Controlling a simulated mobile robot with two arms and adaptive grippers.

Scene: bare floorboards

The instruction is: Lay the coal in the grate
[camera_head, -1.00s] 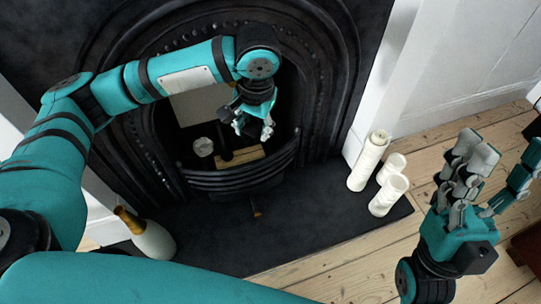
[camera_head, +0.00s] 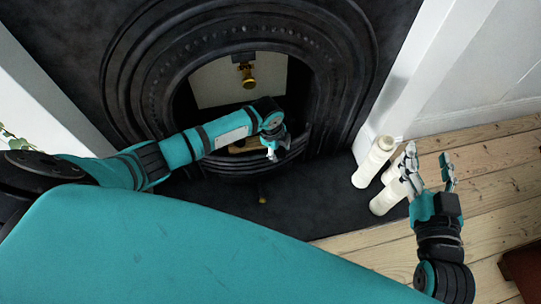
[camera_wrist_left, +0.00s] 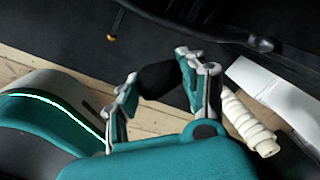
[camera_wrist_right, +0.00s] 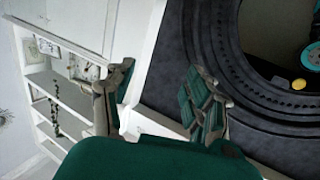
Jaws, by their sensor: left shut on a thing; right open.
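The black grate (camera_head: 225,170) curves across the bottom of the fireplace opening, with a pale wooden piece (camera_head: 245,146) partly visible behind its bars. My left gripper (camera_head: 274,150) is at the right front of the grate in the head view. In the left wrist view its fingers (camera_wrist_left: 160,82) are shut on a dark rounded lump of coal (camera_wrist_left: 158,80); the coal is hard to make out in the head view. My right gripper (camera_head: 428,172) is open and empty, to the right of the candles. Its spread fingers also show in the right wrist view (camera_wrist_right: 160,105).
White candles (camera_head: 374,162) stand at the hearth's right end; one also shows in the left wrist view (camera_wrist_left: 243,122). A white shelf unit (camera_wrist_right: 55,85) stands left in the right wrist view.

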